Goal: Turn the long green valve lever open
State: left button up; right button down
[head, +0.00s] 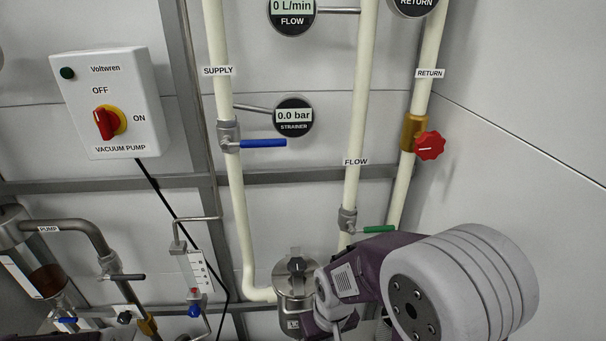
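The green valve lever (378,229) is in the head view, right of centre and low. It points right from a grey valve body (347,219) on the pale vertical pipe (359,110) labelled FLOW. The lever lies about level, across the pipe. My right arm comes in from the lower right and passes just below and in front of the lever; I cannot tell whether they touch or whether part of the lever is hidden. The arm's wrist end runs down towards the bottom edge, and no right gripper fingers show. My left gripper is not in view.
A blue lever (263,143) sits on the SUPPLY pipe (238,200). A red knob (429,146) is on the RETURN pipe (430,85). A steel vessel (293,282) stands left of my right arm. A vacuum pump switch box (110,102) hangs at left. The right wall is bare.

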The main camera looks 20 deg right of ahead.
aim_at(351, 230)
jog(key=z, duration=1.35)
